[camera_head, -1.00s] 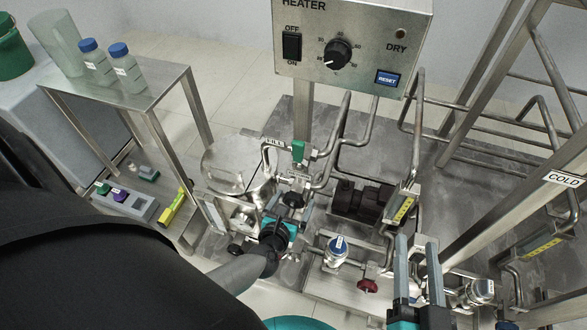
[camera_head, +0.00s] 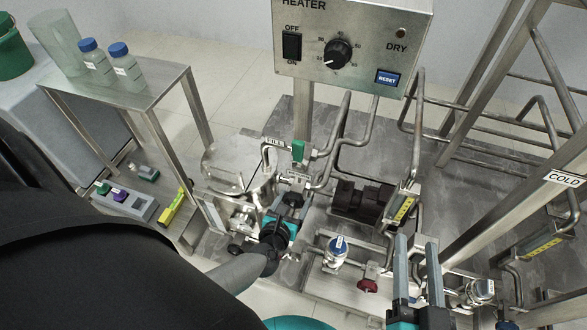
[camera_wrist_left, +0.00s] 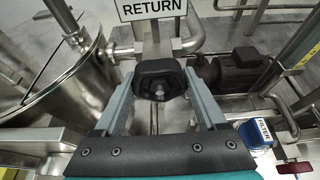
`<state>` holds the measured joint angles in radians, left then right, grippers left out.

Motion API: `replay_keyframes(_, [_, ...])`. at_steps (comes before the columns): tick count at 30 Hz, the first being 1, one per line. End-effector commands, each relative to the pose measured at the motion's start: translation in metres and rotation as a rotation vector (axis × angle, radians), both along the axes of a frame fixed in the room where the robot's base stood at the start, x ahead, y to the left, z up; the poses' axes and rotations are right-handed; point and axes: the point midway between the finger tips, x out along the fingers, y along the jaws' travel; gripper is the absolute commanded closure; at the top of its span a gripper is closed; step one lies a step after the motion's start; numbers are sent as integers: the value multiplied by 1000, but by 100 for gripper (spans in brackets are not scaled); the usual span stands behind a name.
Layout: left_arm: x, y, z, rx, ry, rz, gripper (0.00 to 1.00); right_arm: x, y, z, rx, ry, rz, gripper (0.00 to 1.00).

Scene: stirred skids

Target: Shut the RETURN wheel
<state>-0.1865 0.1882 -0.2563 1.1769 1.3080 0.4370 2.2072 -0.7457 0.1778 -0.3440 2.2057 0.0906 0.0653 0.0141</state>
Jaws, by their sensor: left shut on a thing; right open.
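The RETURN wheel is a small black handwheel (camera_wrist_left: 159,80) on a steel valve, below the white RETURN sign (camera_wrist_left: 153,8) in the left wrist view. My left gripper (camera_wrist_left: 161,84) is shut on it, one finger on each side of its rim. In the head view my left gripper (camera_head: 290,205) reaches the pipework from the left and its fingers partly hide the wheel. My right gripper (camera_head: 416,242) is open and empty at the lower right, its two fingers parallel and apart. How far the wheel is turned cannot be told.
A steel vessel (camera_wrist_left: 70,80) stands left of the wheel. A dark pump (camera_head: 358,201) sits to its right. A blue-topped filter (camera_head: 336,250) and a red handle (camera_head: 367,285) lie between my grippers. The heater box (camera_head: 350,45) hangs above; pipes crowd the skid.

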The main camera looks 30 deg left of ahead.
Motion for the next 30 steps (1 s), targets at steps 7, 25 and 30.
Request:
replay_keyframes(7, [0, 0, 0, 5, 1, 1, 82, 0, 0, 0, 0, 1, 0, 50])
replay_keyframes(25, [-1, 1, -1, 334, 83, 3, 82, 3, -1, 0, -21, 30, 4, 50])
replay_keyframes(30, [-1, 2, 0, 493, 121, 3, 82, 3, -2, 2, -14, 13, 0, 50])
